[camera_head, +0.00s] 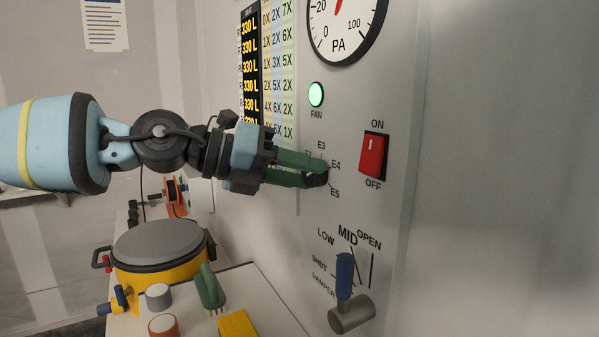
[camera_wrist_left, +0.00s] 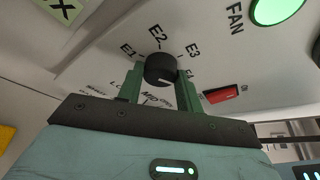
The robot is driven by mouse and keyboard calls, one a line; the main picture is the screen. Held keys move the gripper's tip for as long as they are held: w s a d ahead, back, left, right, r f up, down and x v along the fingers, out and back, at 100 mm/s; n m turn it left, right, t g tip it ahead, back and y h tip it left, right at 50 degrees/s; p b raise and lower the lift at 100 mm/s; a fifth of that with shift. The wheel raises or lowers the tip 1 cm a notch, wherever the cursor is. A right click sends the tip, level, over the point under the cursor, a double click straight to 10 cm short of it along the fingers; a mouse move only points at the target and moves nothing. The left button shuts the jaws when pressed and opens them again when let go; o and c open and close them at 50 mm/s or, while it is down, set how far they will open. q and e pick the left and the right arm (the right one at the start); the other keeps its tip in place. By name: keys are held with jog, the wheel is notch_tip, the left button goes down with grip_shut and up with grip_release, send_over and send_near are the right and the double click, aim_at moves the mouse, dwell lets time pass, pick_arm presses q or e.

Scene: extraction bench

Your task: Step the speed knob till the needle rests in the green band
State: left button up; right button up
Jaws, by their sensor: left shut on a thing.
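The black speed knob (camera_head: 317,181) sits on the grey panel among the marks E3, E4 and E5, mostly hidden by my fingers in the head view. My left gripper (camera_head: 322,171) is shut on it with its green fingers. In the left wrist view the round knob (camera_wrist_left: 160,68) stands between the two fingers (camera_wrist_left: 160,86), with E1, E2 and E3 printed around it. I cannot tell surely which mark it points at. The PA gauge (camera_head: 343,22) is cut off by the top edge; a bit of red needle shows, but no green band is visible. My right gripper is out of view.
A lit green FAN lamp (camera_head: 316,94) and a red ON/OFF switch (camera_head: 373,156) are near the knob. Below is the damper lever (camera_head: 345,276) with a blue grip. A yellow pot (camera_head: 160,277) with a grey lid stands at the lower left. The panel's right side is bare.

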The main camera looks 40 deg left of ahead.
pick_arm(q)
jog(key=shift+f+n+h, duration=0.15)
jog(key=shift+n+h, duration=0.45)
jog(key=shift+n, duration=0.4)
jog(key=n+h, duration=0.1)
jog(key=n, duration=0.1)
jog(key=shift+a+f+n+b, duration=0.1)
jog(key=shift+n+b, duration=0.3)
jog(key=shift+f+n+t+h+b, duration=0.1)
jog(key=shift+n+t+h+b, duration=0.5)
jog(key=shift+n, duration=1.8)
jog(key=shift+h, duration=0.3)
jog(key=o, duration=1)
jog(key=shift+a+p, duration=0.1)
jog(key=shift+p, duration=0.2)
